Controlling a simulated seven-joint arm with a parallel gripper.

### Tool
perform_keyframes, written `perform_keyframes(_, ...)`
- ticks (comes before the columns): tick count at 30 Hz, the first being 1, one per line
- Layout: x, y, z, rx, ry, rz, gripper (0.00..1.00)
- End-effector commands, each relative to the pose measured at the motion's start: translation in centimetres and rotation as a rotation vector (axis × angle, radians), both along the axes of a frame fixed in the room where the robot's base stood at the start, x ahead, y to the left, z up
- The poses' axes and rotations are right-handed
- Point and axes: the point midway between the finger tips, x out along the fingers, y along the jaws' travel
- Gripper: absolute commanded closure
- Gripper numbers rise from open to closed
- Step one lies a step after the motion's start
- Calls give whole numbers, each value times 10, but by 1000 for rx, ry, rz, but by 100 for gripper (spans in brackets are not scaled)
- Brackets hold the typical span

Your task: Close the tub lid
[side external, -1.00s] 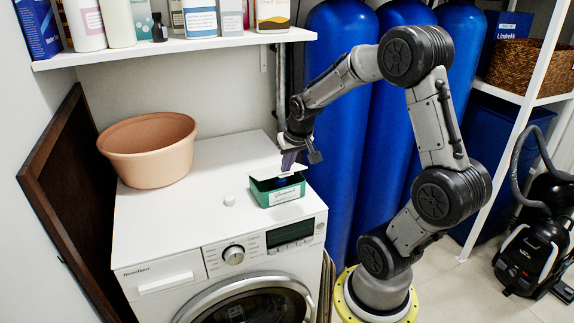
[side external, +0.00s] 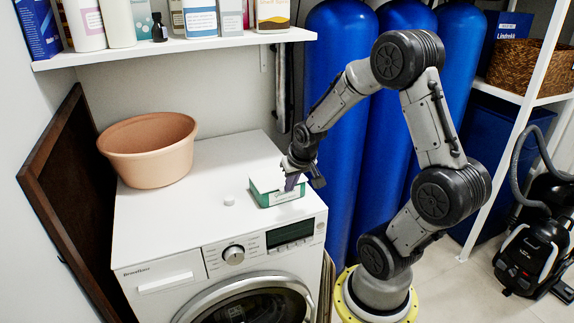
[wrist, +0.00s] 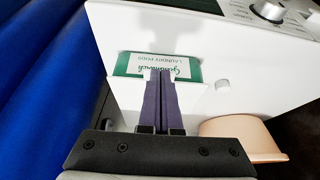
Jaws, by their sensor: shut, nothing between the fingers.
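The tub (side external: 263,196) is a small green box with a white front label, standing near the front right of the washing machine top. Its white lid (side external: 266,176) lies over the tub's top in the side view; whether it is fully seated I cannot tell. My gripper (side external: 290,186) is shut and empty, pointing down at the lid's front right part and partly covering it. In the wrist view the purple fingers (wrist: 160,76) lie across the white lid (wrist: 192,98), with their tips by the green and white label (wrist: 182,66).
A small white cap (side external: 229,200) lies left of the tub on the washing machine (side external: 180,225). A terracotta bowl (side external: 150,165) stands at the back left. A shelf with bottles (side external: 175,46) hangs above. Blue cylinders (side external: 340,120) stand behind my arm.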

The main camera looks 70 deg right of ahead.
Motion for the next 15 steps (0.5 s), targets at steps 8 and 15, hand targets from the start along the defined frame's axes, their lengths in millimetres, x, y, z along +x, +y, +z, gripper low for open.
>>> perform_keyframes(8,-1,1,2,3,5,0,100)
perform_keyframes(15,-1,0,13,1,3,0,100)
